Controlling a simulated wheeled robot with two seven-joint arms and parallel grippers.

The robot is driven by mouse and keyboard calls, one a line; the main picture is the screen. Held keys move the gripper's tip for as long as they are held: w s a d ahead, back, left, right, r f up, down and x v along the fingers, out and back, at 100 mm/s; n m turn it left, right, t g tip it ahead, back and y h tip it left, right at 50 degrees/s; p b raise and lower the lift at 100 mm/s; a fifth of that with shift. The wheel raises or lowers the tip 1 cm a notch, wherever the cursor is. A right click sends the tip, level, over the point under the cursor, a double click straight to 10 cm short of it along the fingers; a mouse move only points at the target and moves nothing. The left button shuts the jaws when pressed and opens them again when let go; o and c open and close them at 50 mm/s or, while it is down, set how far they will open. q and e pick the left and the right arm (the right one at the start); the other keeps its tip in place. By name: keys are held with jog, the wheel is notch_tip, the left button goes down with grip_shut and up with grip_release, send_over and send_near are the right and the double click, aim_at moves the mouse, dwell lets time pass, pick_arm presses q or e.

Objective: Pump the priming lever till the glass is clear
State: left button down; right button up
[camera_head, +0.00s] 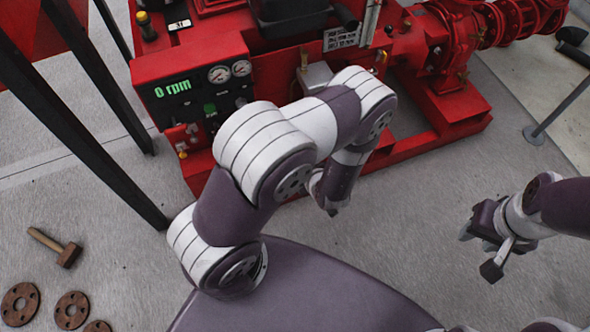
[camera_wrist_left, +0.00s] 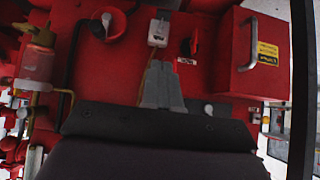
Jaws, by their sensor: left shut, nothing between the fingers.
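My left gripper (camera_wrist_left: 163,86) shows in the left wrist view, its grey fingers together and empty. They point at a red panel, just below a small pale block (camera_wrist_left: 158,32); I cannot tell whether they touch it. In the head view my left wrist hides this gripper. A cylinder with a pinkish, cloudy look and brass fittings, perhaps the glass (camera_wrist_left: 37,65), stands at the left of the wrist view. I cannot make out the priming lever for certain. My right gripper (camera_head: 476,238) hangs over bare floor at the right, its fingertips apart and empty.
The red pumpset's control panel (camera_head: 185,90) reads 0 rpm. A red box with a handle (camera_wrist_left: 254,58) stands right of my left fingers. A hammer (camera_head: 56,247) and rusty flanges (camera_head: 72,310) lie on the floor. Dark posts (camera_head: 95,85) stand at the left.

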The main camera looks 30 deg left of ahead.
pick_arm(q)
jog(key=s+d+f+b+x, duration=0.1)
jog(key=b+x, duration=0.5)
jog(key=x, duration=0.7)
jog(key=shift+d+f+b, duration=0.35)
jog(key=shift+f+b, duration=0.05)
jog(key=shift+f, duration=0.1)
jog(key=shift+s, duration=0.15)
jog(key=f+t+y+b, duration=0.1)
jog(key=b, duration=0.1)
jog(key=f+t+y+b, duration=0.2)
jog(key=b, duration=0.1)
jog(key=shift+s+d+f, duration=0.2)
jog(key=shift+d+f, duration=0.05)
